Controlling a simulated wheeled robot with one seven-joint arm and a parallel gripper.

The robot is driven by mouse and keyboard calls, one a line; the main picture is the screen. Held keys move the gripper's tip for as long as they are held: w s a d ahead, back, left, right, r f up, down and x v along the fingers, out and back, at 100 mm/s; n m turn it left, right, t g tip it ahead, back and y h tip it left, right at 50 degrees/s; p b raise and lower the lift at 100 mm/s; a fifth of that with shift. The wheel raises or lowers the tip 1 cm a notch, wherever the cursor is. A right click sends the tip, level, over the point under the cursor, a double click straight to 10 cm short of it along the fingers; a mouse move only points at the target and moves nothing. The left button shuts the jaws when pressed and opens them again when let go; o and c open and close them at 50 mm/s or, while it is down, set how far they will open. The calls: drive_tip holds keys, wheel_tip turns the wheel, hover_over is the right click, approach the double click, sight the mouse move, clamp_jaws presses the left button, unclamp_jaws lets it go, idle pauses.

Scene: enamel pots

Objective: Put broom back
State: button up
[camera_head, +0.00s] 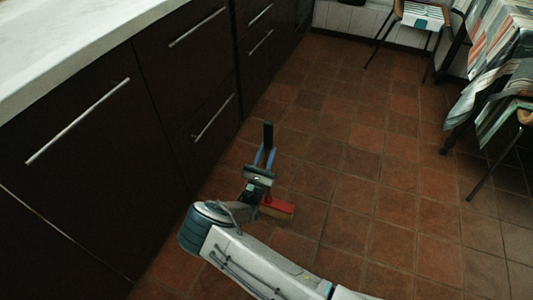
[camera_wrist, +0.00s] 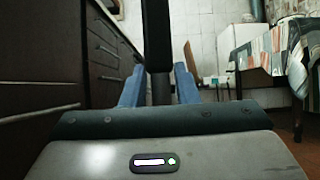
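The broom shows in the head view with a red head (camera_head: 277,207) and pale bristles, low beside my forearm. Its black handle end (camera_head: 268,134) rises just beyond my gripper (camera_head: 265,156). In the wrist view, the black handle (camera_wrist: 157,35) stands nearly upright between the two blue fingers of my gripper (camera_wrist: 159,85). The fingers close in on both sides of the handle and appear shut on it. The middle of the handle is hidden behind my wrist. I cannot tell whether the bristles touch the floor.
Dark cabinets (camera_head: 95,150) with bar handles and a pale countertop (camera_head: 60,45) run along the left, close to my arm. A chair (camera_head: 422,18) and a cloth-covered table (camera_head: 500,60) stand at the upper right.

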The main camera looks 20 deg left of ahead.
drive_tip(key=o, duration=0.4)
drive_tip(key=shift+r, duration=0.2)
drive_tip(key=p+v, duration=0.2)
drive_tip(key=v, duration=1)
drive_tip(key=shift+s+d, duration=0.1)
